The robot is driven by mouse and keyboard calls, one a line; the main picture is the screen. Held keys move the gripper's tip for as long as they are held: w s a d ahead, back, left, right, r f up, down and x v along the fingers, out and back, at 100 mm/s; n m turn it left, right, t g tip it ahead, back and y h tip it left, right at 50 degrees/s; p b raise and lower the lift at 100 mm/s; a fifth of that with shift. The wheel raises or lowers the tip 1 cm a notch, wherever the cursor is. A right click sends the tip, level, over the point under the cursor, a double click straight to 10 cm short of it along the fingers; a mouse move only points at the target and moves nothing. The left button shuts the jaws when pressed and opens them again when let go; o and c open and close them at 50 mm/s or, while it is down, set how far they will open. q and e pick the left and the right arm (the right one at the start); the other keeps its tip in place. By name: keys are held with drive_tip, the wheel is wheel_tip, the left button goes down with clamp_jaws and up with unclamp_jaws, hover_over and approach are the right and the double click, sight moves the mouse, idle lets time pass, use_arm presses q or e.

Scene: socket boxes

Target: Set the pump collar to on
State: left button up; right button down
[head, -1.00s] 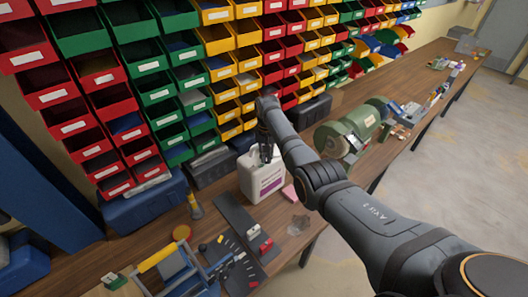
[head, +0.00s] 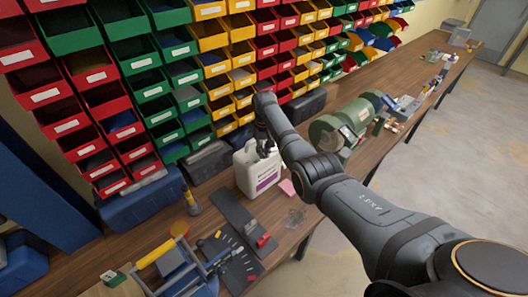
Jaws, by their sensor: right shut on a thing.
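A white jug (head: 257,178) with a printed label stands upright on the wooden bench, in the middle of the head view. My right gripper (head: 264,150) reaches down over the jug's top from my right arm. Its fingers are dark and small here, and they are shut at the jug's neck, where the pump collar would sit. The collar itself is hidden by the fingers, so I cannot make out its setting. My left gripper is not in view.
A green bench grinder (head: 343,122) stands right of the jug. A blue-framed tool (head: 172,262) and a dark plate (head: 236,214) lie in front. Bins fill the wall behind. A pink pad (head: 287,187) lies right of the jug.

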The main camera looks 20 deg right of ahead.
drive_tip(key=c, duration=1.4)
unclamp_jaws()
drive_tip(key=shift+r, duration=0.2)
wheel_tip(320, 180, up, 12)
drive_tip(key=shift+f, duration=0.15)
